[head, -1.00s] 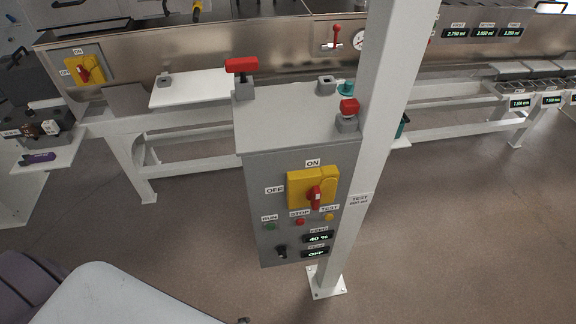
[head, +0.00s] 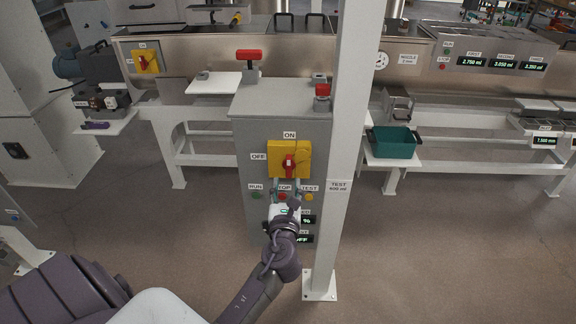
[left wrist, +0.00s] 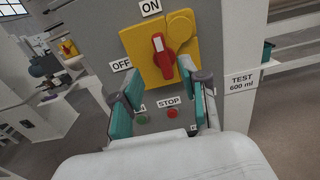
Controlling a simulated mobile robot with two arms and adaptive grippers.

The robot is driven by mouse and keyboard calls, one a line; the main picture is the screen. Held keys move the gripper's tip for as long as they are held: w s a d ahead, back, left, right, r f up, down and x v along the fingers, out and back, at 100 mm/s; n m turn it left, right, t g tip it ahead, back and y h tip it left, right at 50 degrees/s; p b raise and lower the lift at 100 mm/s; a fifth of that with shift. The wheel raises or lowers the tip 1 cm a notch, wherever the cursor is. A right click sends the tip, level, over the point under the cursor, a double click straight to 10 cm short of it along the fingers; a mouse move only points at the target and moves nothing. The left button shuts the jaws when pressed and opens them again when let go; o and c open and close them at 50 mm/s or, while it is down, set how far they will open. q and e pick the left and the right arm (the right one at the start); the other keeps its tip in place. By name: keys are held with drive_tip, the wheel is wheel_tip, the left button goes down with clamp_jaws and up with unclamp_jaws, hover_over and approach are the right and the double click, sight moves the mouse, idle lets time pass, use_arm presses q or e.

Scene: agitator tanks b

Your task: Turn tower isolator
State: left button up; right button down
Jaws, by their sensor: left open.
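The isolator is a yellow plate (head: 273,150) with a red handle (head: 289,166) on the front of a grey cabinet (head: 250,120). The labels ON above and OFF at its left are readable, and the red handle stands upright, toward ON. In the left wrist view the red handle (left wrist: 163,57) with a white mark stands just beyond the fingertips. My left gripper (head: 286,186) is just below the handle, its teal fingers (left wrist: 160,88) open and spread to either side, with nothing between them. My right gripper is not in view.
A white post (head: 342,130) stands close at the cabinet's right. RUN, STOP and TEST buttons sit below the isolator, partly behind my gripper. A red-topped tap (head: 250,56) and a red knob (head: 322,90) are on the cabinet top. A teal bin (head: 394,142) is at right.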

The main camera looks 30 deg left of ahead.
sight(289, 167)
use_arm(q)
drive_tip(key=x, duration=0.7)
drive_tip(key=shift+w+a, duration=0.1)
drive_tip(key=shift+w, duration=0.35)
drive_tip(key=shift+c, duration=0.2)
clamp_jaws()
